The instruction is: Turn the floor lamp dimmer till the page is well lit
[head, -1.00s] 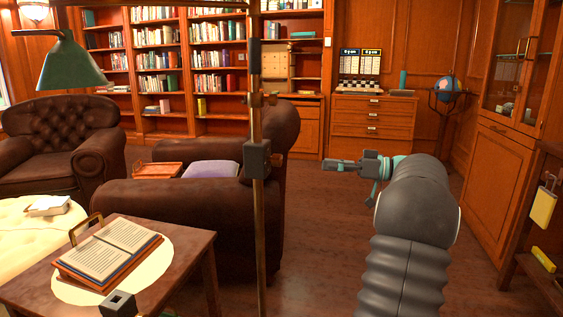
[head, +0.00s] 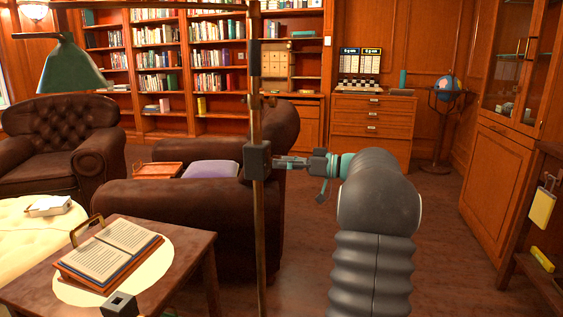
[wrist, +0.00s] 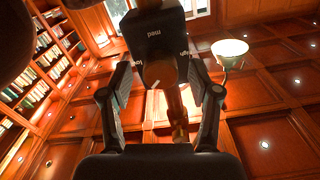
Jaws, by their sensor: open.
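The floor lamp's brass pole (head: 258,220) stands upright left of my gripper, with a green shade (head: 72,66) on its arm at the upper left. A dark dimmer block (head: 257,160) is on the pole; in the wrist view the block (wrist: 153,35) reads "med" in the middle, with partly covered labels at its sides. My gripper (head: 281,162) is open at the block's right side. In the wrist view its fingers (wrist: 158,92) stand either side of the block's lower part; contact cannot be told. The open book (head: 110,252) lies on a stand, its print visible.
The book's side table (head: 190,243) has a pale round patch around the stand. A brown leather armchair (head: 225,220) stands behind the pole. A cream tufted seat (head: 25,235) is at the left. Open floor lies right of the pole.

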